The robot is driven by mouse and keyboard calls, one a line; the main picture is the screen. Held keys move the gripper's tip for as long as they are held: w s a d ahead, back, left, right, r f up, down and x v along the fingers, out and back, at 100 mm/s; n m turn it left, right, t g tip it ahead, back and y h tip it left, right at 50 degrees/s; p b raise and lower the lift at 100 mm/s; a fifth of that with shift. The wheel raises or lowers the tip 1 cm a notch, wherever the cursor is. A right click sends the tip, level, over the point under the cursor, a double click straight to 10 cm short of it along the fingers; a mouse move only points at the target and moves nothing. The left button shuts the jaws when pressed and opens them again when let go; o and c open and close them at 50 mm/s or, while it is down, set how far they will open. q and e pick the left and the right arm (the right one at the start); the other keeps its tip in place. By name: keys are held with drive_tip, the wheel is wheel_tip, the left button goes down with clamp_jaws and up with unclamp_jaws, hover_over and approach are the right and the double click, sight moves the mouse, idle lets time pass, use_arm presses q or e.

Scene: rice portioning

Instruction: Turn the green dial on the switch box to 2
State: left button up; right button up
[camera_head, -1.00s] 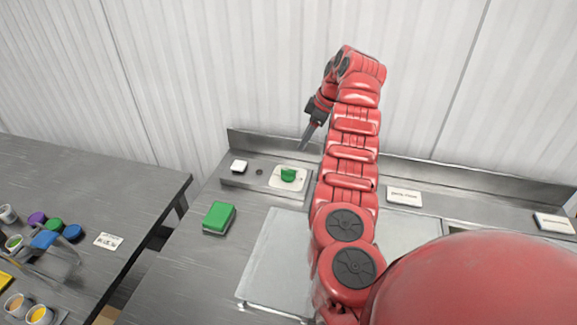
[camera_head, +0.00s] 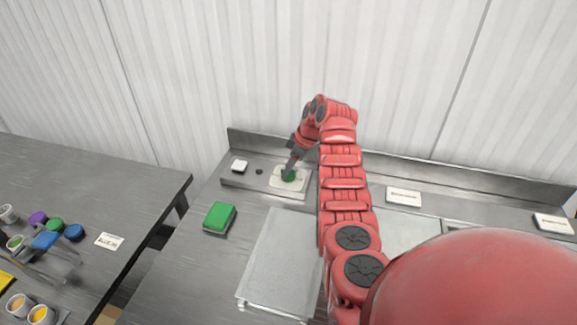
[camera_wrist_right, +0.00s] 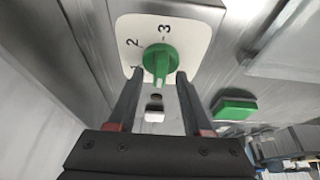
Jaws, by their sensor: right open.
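The green dial (camera_head: 288,175) sits on a pale plate (camera_head: 275,183) on the raised ledge at the back of the counter. In the right wrist view the green dial (camera_wrist_right: 159,62) shows on its white plate (camera_wrist_right: 190,32), with the marks 2 and 3 readable and another mark partly hidden by a finger. The dial's grip bar points toward my gripper. My right gripper (camera_head: 288,172) is open at the dial; in the wrist view its fingers (camera_wrist_right: 156,80) lie on either side of the grip bar's end, with gaps showing. My left gripper is not in view.
A green block (camera_head: 219,217) lies on the counter in front of the ledge. A white square piece (camera_head: 239,166) and a small dark knob (camera_head: 259,172) are left of the plate. Label cards (camera_head: 404,196) stand to the right. A left table (camera_head: 100,190) holds several coloured cups and lids.

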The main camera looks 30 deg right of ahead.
clamp_jaws()
